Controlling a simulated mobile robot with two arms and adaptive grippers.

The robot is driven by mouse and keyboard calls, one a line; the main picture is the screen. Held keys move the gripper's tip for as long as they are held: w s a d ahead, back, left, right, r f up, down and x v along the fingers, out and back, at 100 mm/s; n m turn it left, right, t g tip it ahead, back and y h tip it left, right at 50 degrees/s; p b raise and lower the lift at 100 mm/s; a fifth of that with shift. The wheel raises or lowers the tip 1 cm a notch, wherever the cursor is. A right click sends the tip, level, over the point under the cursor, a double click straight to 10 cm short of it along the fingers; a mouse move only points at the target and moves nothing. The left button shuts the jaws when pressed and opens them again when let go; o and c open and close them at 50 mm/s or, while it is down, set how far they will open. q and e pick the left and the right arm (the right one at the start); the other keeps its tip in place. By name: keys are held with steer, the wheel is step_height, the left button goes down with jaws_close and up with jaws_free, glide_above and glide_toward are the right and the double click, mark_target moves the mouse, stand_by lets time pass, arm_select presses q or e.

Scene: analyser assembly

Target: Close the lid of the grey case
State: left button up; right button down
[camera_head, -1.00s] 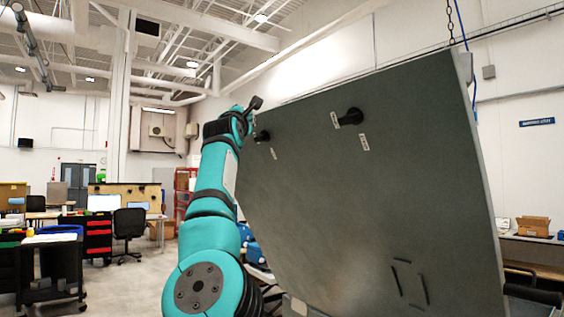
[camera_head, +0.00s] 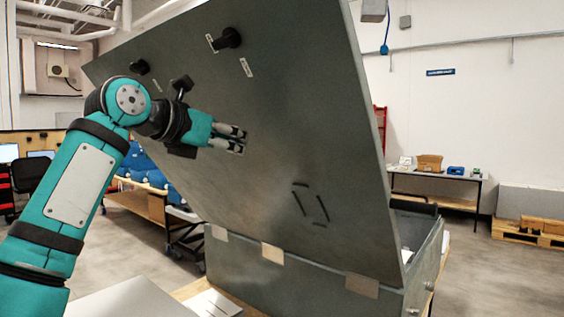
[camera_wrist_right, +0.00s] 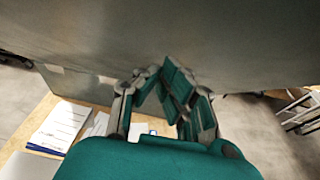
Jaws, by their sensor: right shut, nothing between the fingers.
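The grey case (camera_head: 335,276) stands on a table, with its lid (camera_head: 310,120) raised and tilted, so it is open. The lid is a large flat grey panel with dark knobs, small labels and a dark bracket outline on the face toward me. My right gripper (camera_head: 238,140) is in front of this face, left of its middle, fingers pointing right. It is shut and empty, close to the panel; I cannot tell if it touches. In the right wrist view the fingers (camera_wrist_right: 162,75) lie just below the grey panel (camera_wrist_right: 200,35). My left gripper is not in view.
Papers (camera_head: 213,303) lie on the wooden table in front of the case, and they show in the wrist view (camera_wrist_right: 60,125). A back table (camera_head: 435,173) with boxes and a pallet (camera_head: 528,233) stand at the right. Floor is clear between them and the case.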

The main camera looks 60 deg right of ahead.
mark_target(278, 162)
steer(key=shift+y, duration=0.3)
steer(key=p+x, duration=0.1)
steer(key=x, duration=0.2)
steer(key=s+p+x, duration=0.1)
steer(key=x, duration=0.3)
steer(key=s+f+p+x, duration=0.1)
steer(key=x, duration=0.2)
steer(key=shift+a+f, duration=0.15)
steer(key=shift+a, duration=0.15)
steer(key=shift+s+d+r+p, duration=0.1)
steer(key=shift+d+r+p, duration=0.25)
steer(key=shift+d+p, duration=0.2)
steer(key=shift+s+d+r+p, duration=0.1)
steer(key=shift+d+r+p, duration=0.25)
steer(key=shift+d+p, duration=0.15)
steer(key=shift+s+d+r, duration=0.1)
steer(key=shift+s+d, duration=0.05)
steer(key=shift+d, duration=0.45)
